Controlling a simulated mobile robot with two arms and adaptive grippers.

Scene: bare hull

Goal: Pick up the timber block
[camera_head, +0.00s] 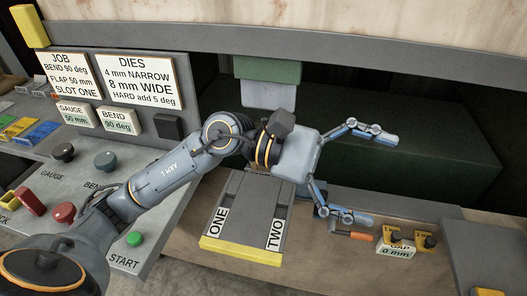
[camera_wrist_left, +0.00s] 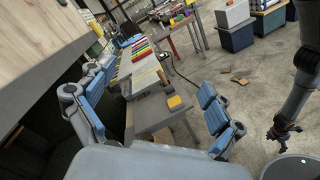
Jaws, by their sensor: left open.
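I cannot pick out a timber block with certainty in either view. My left gripper (camera_head: 378,178) is open and empty, fingers spread wide, over the right part of the machine in the head view. Its lower finger is near a small orange-brown piece (camera_head: 350,235). In the left wrist view my left gripper (camera_wrist_left: 152,82) frames a grey bench with a small yellow block (camera_wrist_left: 174,102) on it. Flat brown pieces (camera_wrist_left: 239,81) lie on the floor beyond. What seems to be my right gripper (camera_wrist_left: 284,132) is small and dark at the right; its jaw state is unclear.
A grey slotted bed (camera_head: 245,215) marked ONE and TWO has a yellow front edge. A control panel (camera_head: 85,160) with knobs and buttons stands at the left. A dark green beam (camera_head: 430,140) lies behind the gripper. A gap gauge (camera_head: 397,249) sits at the lower right.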

